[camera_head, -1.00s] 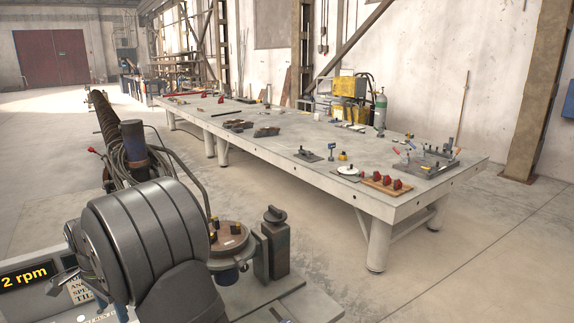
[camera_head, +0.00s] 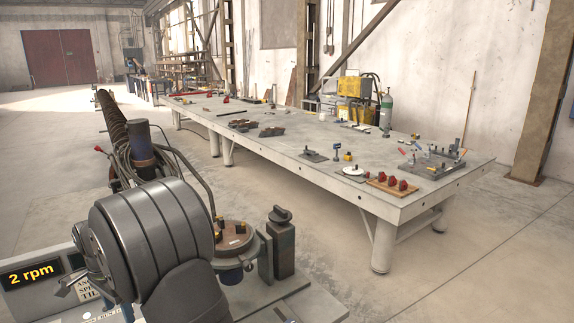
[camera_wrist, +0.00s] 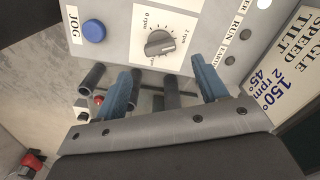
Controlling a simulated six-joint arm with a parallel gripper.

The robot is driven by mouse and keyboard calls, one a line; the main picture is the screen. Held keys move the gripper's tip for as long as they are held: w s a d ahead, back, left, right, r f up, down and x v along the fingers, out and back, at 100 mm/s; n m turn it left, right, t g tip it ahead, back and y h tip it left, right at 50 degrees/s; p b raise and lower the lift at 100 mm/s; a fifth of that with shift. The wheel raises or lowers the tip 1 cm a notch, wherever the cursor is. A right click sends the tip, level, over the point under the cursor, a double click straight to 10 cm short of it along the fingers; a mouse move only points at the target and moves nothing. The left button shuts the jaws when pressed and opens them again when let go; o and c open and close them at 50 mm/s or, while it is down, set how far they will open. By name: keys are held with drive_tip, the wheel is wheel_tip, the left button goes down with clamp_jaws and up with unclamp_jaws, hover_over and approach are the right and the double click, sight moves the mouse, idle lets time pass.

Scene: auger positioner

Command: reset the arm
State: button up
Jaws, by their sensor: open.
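My arm (camera_head: 155,240) fills the lower left of the head view, bent over a machine with a display (camera_head: 30,274) reading "2 rpm". Its body hides most of my gripper there. In the wrist view my gripper (camera_wrist: 168,86) is open, with two blue fingers spread apart. No object is clamped between the fingers. A control panel (camera_wrist: 185,62) lies beyond them, with a dark rotary knob (camera_wrist: 160,43) and a blue JOG button (camera_wrist: 94,31). Dark rods show around and between the fingers; I cannot tell whether anything touches them.
A round positioner table (camera_head: 232,236) stands just right of my arm. A long grey workbench (camera_head: 300,172) runs behind it, bearing red parts on a board (camera_head: 391,187) and other fixtures. A long auger (camera_head: 112,120) lies at the left. Concrete floor (camera_head: 480,260) is clear at the right.

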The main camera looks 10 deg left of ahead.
wheel_tip(320, 180, down, 7)
drive_tip(key=shift+f, duration=0.1)
drive_tip(key=shift+n, duration=0.3)
drive_tip(key=n, duration=0.8)
drive_tip(key=shift+n, duration=0.3)
drive_tip(key=n, duration=0.4)
drive_tip(key=shift+n, duration=2.3)
drive_tip(key=shift+r, duration=0.2)
idle(1.1)
